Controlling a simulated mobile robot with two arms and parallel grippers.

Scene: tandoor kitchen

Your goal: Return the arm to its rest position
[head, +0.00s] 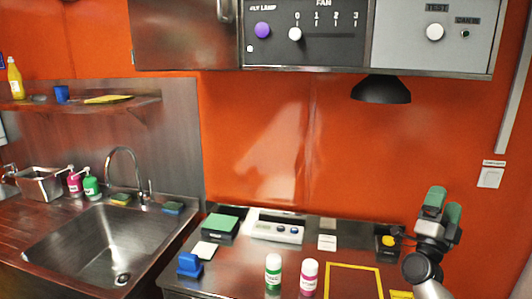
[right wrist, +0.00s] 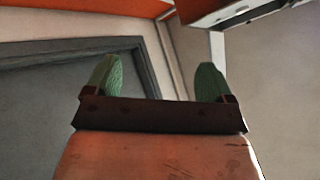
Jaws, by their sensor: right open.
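My right gripper (head: 443,204) is at the right of the head view, raised above the right part of the counter in front of the orange wall. Its green fingertips point up. It also shows in the right wrist view (right wrist: 158,84), where the two green fingers stand wide apart with nothing between them. My left gripper is in neither view.
The counter (head: 235,270) holds a green bottle (head: 273,274), a pink bottle (head: 308,278), a scale (head: 276,229) and a yellow outlined square (head: 354,267). A sink (head: 90,243) is at left. A control panel (head: 305,32) and black lamp (head: 381,90) hang above.

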